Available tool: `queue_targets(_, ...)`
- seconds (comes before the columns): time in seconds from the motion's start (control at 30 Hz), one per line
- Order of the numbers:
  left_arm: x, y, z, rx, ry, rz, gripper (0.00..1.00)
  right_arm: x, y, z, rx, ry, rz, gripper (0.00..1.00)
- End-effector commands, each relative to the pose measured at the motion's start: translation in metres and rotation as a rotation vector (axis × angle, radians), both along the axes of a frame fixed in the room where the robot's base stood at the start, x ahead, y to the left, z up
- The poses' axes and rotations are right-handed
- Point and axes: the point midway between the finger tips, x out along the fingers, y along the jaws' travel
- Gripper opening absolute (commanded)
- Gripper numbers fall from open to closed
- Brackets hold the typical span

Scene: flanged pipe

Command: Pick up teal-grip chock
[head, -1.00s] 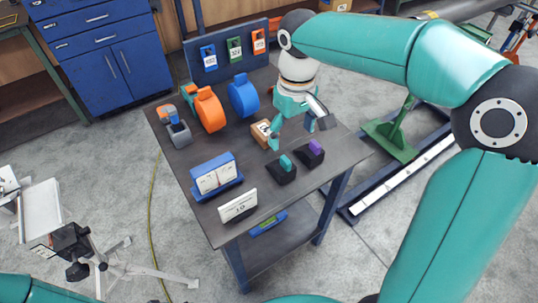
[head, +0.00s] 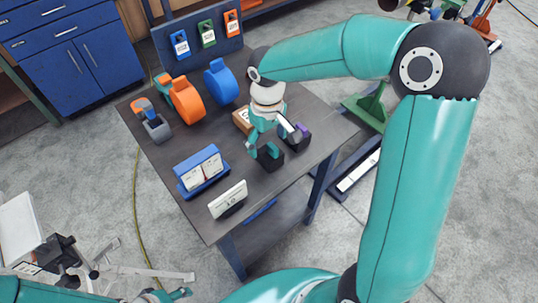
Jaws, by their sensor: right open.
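The teal-grip chock (head: 271,161) is a dark block with a teal grip on top, standing near the right front part of the dark table (head: 185,150). My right gripper (head: 272,142) points down over it, open, with one finger to the left of the grip and the other to the right. I cannot tell whether the fingers touch the chock. The purple-grip chock (head: 301,139) stands just behind and to the right, partly covered by the right finger. Part of my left gripper (head: 166,295) shows at the bottom edge; its jaws are not clear.
A wooden block (head: 242,120) sits behind the gripper. A blue card holder (head: 199,173) and a white number sign (head: 228,199) stand to the left. Orange (head: 187,101) and blue (head: 221,82) rounded pieces stand at the back. Padlocks hang on a blue board (head: 175,60).

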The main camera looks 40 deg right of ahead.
Motion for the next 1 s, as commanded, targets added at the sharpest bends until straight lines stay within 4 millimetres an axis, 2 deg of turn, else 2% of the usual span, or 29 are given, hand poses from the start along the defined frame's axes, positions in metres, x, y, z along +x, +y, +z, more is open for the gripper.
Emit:
queue_targets(0.17,0.000,0.000,0.002,0.000,0.000,0.000,0.54,-0.001,-0.002,-0.013,0.000,0.003,0.001,0.85)
queue_targets(0.4,0.000,0.000,0.005,0.000,0.000,0.000,0.54,-0.002,-0.004,-0.046,0.001,0.004,0.001,0.85)
queue_targets(0.7,0.000,0.000,0.005,0.000,0.000,0.000,0.54,-0.002,-0.004,-0.053,0.001,0.000,0.002,0.85)
queue_targets(0.77,0.000,0.000,0.005,0.000,0.000,0.000,0.54,-0.002,-0.004,-0.053,0.001,0.000,0.002,0.79)
queue_targets(1.0,0.000,0.000,0.005,0.000,0.000,0.000,0.54,-0.002,-0.004,-0.052,0.001,0.000,0.002,0.39)
